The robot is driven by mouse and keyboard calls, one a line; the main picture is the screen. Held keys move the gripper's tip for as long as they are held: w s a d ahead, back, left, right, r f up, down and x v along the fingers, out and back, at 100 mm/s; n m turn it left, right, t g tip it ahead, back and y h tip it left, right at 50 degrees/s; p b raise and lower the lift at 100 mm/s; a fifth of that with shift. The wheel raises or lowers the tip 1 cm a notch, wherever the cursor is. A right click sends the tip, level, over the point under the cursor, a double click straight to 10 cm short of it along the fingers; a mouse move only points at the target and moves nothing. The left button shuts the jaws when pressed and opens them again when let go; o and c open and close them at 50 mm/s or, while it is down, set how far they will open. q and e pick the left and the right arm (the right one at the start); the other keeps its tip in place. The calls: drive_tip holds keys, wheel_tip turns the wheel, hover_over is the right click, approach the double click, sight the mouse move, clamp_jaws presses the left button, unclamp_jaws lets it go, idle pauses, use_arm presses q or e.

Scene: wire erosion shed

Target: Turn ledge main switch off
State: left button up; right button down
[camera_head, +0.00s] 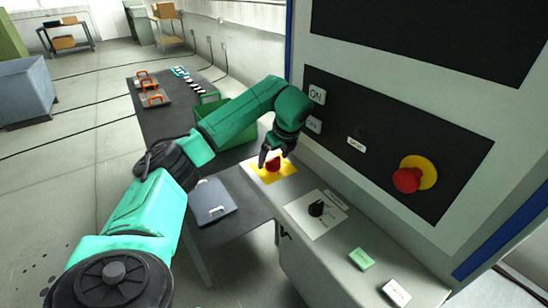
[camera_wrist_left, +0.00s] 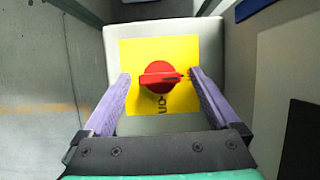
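My left gripper (camera_head: 277,157) reaches down over the switch. In the wrist view its purple-lined fingers (camera_wrist_left: 160,76) are open, one on each side of the handle, with small gaps showing. My right gripper is not in view.
A black knob (camera_head: 316,208) on a white plate sits further along the ledge, with green and white labels beyond. A red emergency stop button (camera_head: 408,179) juts from the upright panel.

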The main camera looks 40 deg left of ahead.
sight(274, 159)
use_arm(q)
drive_tip(key=shift+d+r, duration=0.2)
drive_tip(key=shift+r, duration=0.15)
drive_tip(key=b+v, duration=0.1)
drive_tip(key=v, duration=0.2)
drive_tip(key=shift+d+r, duration=0.1)
drive_tip(key=shift+r, duration=0.1)
drive_tip(key=p+v, duration=0.4)
drive_tip(key=v, duration=0.6)
drive_tip(key=shift+r, duration=0.15)
drive_tip(key=shift+s, duration=0.1)
